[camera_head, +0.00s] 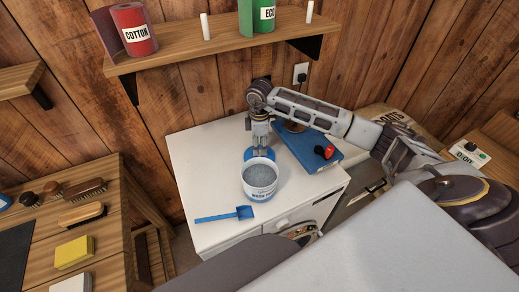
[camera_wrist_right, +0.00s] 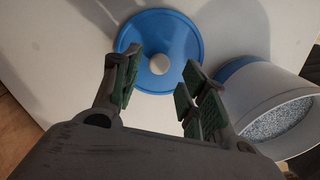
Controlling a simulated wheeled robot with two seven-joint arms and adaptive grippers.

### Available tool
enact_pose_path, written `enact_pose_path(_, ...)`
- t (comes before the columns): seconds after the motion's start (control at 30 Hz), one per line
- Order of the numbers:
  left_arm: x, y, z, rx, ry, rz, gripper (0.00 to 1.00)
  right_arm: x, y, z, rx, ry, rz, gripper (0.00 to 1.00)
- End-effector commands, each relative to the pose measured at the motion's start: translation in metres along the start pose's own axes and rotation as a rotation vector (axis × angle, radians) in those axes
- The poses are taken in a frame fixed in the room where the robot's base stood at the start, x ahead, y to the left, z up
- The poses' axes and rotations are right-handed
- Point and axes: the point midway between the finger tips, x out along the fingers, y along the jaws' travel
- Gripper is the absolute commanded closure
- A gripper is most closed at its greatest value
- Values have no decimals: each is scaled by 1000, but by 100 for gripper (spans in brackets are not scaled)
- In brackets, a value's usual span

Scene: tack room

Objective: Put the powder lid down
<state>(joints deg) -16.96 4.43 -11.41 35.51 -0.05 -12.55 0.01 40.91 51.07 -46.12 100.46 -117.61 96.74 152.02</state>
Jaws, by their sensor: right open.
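The powder lid is a blue disc with a white knob. It lies flat, knob up, on the white cabinet top; in the wrist view the lid (camera_wrist_right: 180,30) shows almost whole, and in the head view the lid (camera_head: 249,154) is partly hidden. My right gripper (camera_head: 260,145) is directly above it, pointing down. In the wrist view its fingers (camera_wrist_right: 165,58) are open, apart on either side of the knob and not gripping it. The powder tub (camera_head: 259,183) stands uncovered beside the lid, full of grey powder. My left gripper is not in view.
A blue scoop (camera_head: 225,215) lies at the cabinet's front. A blue box or case (camera_head: 307,150) with a red-and-black object (camera_head: 324,152) on it lies to the right. The white cabinet top (camera_head: 200,160) is clear at left. A shelf (camera_head: 225,47) hangs above.

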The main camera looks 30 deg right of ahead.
Motion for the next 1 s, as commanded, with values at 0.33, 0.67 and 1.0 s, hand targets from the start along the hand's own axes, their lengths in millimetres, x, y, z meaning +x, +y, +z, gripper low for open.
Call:
enact_pose_path(0.33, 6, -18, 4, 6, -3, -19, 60, -53, 1, 0, 2, 2, 4, 57)
enact_pose_path(0.67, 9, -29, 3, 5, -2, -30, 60, -88, 1, 0, 1, 1, 2, 57)
enact_pose_path(1.0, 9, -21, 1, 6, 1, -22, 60, -94, 1, 0, 1, 1, 2, 57)
